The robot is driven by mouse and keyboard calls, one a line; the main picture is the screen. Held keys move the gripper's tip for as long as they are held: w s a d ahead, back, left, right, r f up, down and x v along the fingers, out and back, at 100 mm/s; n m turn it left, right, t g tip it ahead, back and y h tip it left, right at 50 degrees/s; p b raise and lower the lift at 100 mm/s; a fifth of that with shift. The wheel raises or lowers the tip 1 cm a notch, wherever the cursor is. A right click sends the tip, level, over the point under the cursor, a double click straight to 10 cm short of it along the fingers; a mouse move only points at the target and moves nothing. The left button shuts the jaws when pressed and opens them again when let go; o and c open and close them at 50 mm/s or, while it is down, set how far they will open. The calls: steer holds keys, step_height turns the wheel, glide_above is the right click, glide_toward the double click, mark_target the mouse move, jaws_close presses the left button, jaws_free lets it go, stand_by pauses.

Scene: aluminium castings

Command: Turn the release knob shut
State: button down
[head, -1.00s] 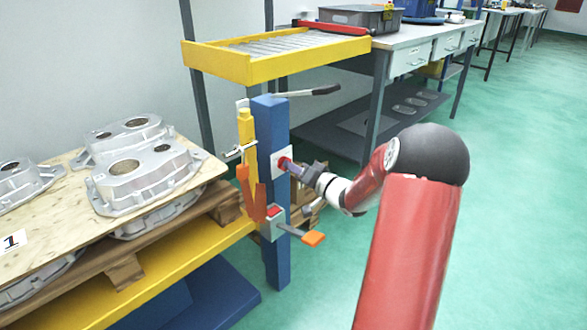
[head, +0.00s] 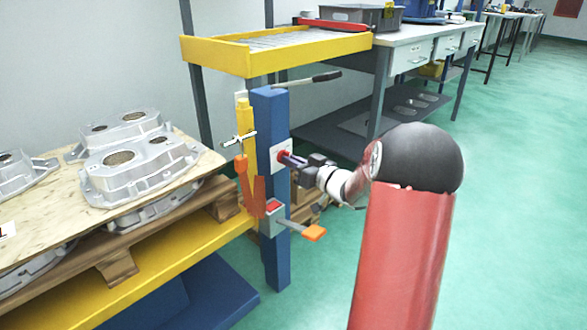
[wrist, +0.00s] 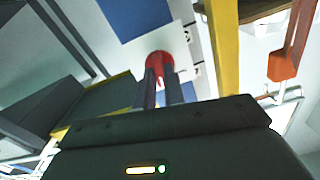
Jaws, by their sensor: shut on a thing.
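The red release knob (head: 282,155) sits on a white plate (head: 276,164) on the blue post (head: 270,112). My gripper (head: 288,158) reaches it from the right, with its fingers at the knob. In the wrist view the red knob (wrist: 159,62) shows between the two fingertips of my gripper (wrist: 160,80), which are shut on it. The fingers cover part of the knob, and its turned angle cannot be told.
A black-handled lever (head: 313,79) sticks out above. Castings (head: 135,160) lie on a wooden board at left. A yellow tray (head: 270,55) hangs above. The green floor at right is clear.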

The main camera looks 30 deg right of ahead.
steer(key=n+b, duration=0.8)
steer(key=n, duration=0.2)
steer(key=shift+n, duration=0.6)
steer(key=c, duration=1.5)
jaws_free()
steer(key=v, duration=0.7)
steer(key=shift+s, duration=0.4)
steer(key=shift+r, duration=0.1)
